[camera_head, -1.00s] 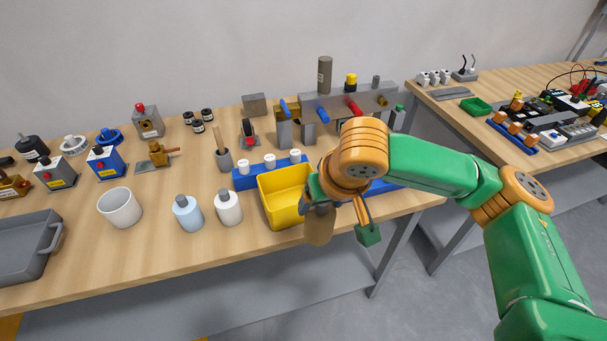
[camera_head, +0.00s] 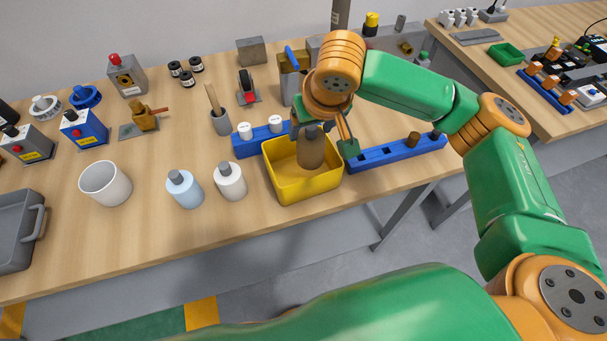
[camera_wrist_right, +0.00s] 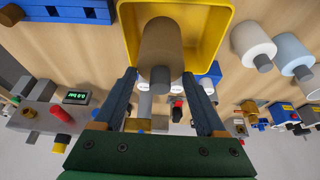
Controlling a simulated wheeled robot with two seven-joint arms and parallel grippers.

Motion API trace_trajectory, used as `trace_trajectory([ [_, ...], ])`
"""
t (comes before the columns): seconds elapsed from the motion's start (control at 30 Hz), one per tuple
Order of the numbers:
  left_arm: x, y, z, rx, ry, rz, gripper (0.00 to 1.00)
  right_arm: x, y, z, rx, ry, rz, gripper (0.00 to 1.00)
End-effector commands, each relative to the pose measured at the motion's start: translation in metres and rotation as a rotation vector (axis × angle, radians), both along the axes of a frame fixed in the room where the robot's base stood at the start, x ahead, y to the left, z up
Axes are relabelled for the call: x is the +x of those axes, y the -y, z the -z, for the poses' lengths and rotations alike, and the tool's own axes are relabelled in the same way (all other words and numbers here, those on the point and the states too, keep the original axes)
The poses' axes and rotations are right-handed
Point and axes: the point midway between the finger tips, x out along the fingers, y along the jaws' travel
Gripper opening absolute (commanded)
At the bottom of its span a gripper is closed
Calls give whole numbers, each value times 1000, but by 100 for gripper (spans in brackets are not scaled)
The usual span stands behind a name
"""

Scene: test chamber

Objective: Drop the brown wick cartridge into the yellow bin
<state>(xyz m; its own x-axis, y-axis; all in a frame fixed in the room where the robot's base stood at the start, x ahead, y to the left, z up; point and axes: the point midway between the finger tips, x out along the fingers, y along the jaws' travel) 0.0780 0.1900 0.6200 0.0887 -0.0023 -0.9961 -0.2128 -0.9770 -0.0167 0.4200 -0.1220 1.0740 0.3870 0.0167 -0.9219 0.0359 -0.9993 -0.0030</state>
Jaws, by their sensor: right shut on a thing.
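The brown wick cartridge (camera_head: 311,151) is a brown cylinder with a grey end. My right gripper (camera_head: 309,124) is shut on it by its grey end, and the brown body hangs down. The cartridge (camera_wrist_right: 160,47) also shows beyond the fingertips of the right gripper (camera_wrist_right: 160,76) in the right wrist view. The yellow bin (camera_head: 305,190) stands open near the table's front edge. The cartridge is over the bin's opening. How far its lower end is from the bin floor is hard to tell. The bin (camera_wrist_right: 222,40) surrounds the cartridge in the wrist view. My left gripper is not in view.
A blue rack (camera_head: 375,158) passes behind the bin, with white caps on its left part. A white bottle (camera_head: 230,181) and a light blue bottle (camera_head: 184,190) stand left of the bin. A white cup (camera_head: 105,184) is farther left. Wood is bare in front of the bottles.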

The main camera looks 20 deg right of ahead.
Motion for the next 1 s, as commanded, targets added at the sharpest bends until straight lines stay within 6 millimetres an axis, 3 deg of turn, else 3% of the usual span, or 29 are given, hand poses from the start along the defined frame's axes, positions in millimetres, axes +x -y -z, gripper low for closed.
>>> trace_trajectory([
  [0.03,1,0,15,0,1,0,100,0,0,13,0,1,1,15],
  [0.07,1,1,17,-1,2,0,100,0,0,14,0,1,0,15],
  [0.33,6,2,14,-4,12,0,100,0,0,11,1,0,0,15],
  [0.37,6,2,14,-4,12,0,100,0,0,11,1,0,0,81],
  [0.43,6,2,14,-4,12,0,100,0,0,11,1,0,0,100],
  [0.7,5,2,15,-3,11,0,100,-1,0,7,2,2,-1,100],
  [1.0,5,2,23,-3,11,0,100,-25,1,-46,1,5,0,100],
])
